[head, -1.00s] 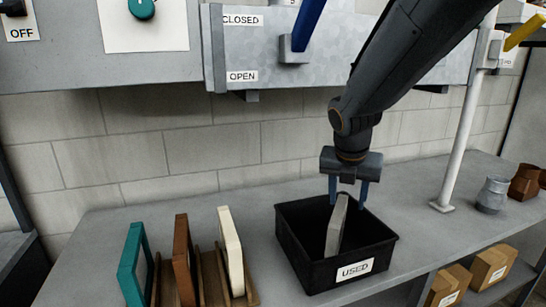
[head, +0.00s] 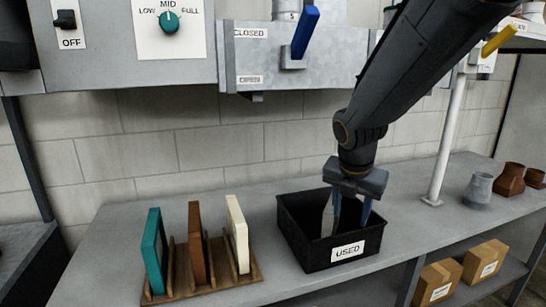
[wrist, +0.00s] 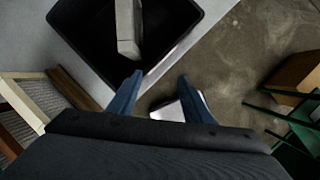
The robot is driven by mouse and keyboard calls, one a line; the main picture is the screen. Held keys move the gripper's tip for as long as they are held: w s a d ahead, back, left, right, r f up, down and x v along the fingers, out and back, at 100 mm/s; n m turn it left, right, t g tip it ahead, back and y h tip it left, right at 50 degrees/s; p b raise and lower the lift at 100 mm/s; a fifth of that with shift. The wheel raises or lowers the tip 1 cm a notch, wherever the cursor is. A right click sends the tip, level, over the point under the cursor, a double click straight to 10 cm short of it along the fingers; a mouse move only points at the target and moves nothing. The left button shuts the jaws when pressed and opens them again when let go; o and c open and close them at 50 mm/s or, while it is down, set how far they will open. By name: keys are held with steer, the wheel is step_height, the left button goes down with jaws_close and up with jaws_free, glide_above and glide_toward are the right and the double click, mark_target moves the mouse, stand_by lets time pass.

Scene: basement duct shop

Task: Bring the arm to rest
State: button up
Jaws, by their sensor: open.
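My gripper (head: 352,208) points down over the black bin labelled USED (head: 290,228), with its blue fingertips at or just inside the bin's opening. The fingers are apart, with nothing between them. In the wrist view my gripper (wrist: 158,92) is open beside the bin (wrist: 75,62). A grey, panel-like piece (head: 327,220) leans inside the bin, partly hidden by my gripper in the head view. It also shows in the wrist view (wrist: 128,28), apart from the fingers.
A wooden rack (head: 215,278) holds teal, brown and cream framed panels left of the bin. A white post (head: 446,135) and a grey duct fitting (head: 479,190) stand to the right. A metal duct with a blue lever (head: 305,32) hangs above. Boxes (head: 437,282) sit on the lower shelf.

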steer(key=s+f+m+g+b, duration=0.1)
steer(key=s+f+m, duration=0.5)
steer(key=m, duration=0.8)
steer(key=s+f+m+g+y+b, duration=0.1)
steer(key=s+f+m, duration=0.6)
steer(key=m, duration=0.8)
steer(key=shift+s+d+y+b, duration=0.15)
steer(key=shift+s+y+b, duration=0.15)
steer(key=shift+s+b, duration=0.45)
steer(key=shift+s+f, duration=0.1)
steer(key=shift+s, duration=0.1)
